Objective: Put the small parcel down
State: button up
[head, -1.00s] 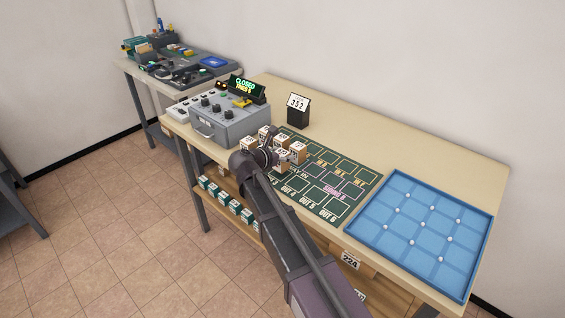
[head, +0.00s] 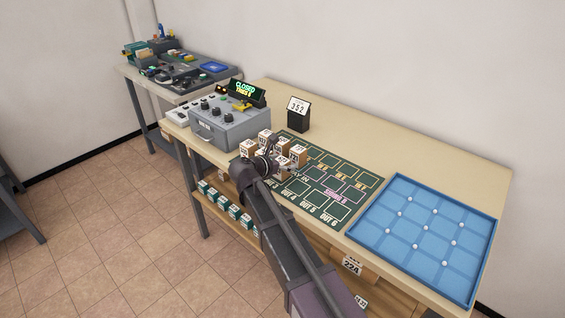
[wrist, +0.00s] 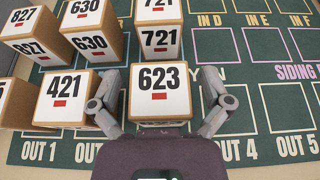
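The small parcel marked 623 (wrist: 160,92) is a brown box with a white number label on top. It stands upright on the green mat (wrist: 265,70), in the front row to the right of parcel 421 (wrist: 66,98). My gripper (wrist: 163,100) is low over the mat, one finger on each side of parcel 623. Narrow gaps seem to show between the fingers and its sides. The left finger is close to parcel 421. In the head view my gripper (head: 275,160) hides most of this parcel.
Parcels 630 (wrist: 90,30), 721 (wrist: 158,40) and 827 (wrist: 28,35) stand behind and to the left. The mat's squares to the right are free. A blue tray (head: 368,252) lies at the right; a grey control box (head: 235,130) stands at the left.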

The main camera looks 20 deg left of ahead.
dwell(0.3)
jog(key=shift+s+a+r, duration=0.15)
jog(key=shift+s+r, duration=0.15)
jog(key=shift+s, duration=0.05)
jog(key=p+v, duration=0.4)
jog(key=v, duration=0.7)
jog(key=shift+p, duration=0.35)
